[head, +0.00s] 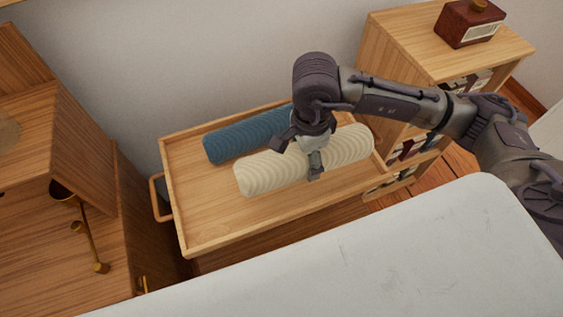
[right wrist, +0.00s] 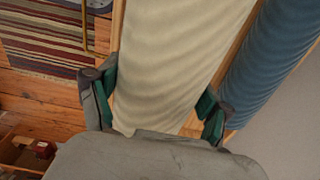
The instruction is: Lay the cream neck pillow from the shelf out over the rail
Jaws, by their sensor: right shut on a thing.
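The cream neck pillow (head: 262,173) is a long ribbed roll over the wooden tray-like shelf top (head: 205,222), in front of a blue roll. My right gripper (head: 303,157) comes down from above and is shut across the middle of the cream pillow. In the right wrist view the cream pillow (right wrist: 178,50) runs between the two fingers (right wrist: 157,100). I cannot tell whether it still touches the shelf. A brass bar (head: 89,237) with knobs is at the left on the wooden furniture; I cannot tell if it is the rail. My left gripper is not in view.
A blue roll (head: 245,134) lies close behind the cream pillow. A pale flat surface (head: 380,255) fills the near side. A bookcase (head: 425,45) with a brown radio-like box (head: 468,24) stands at the right. A wooden cabinet (head: 85,140) stands at the left.

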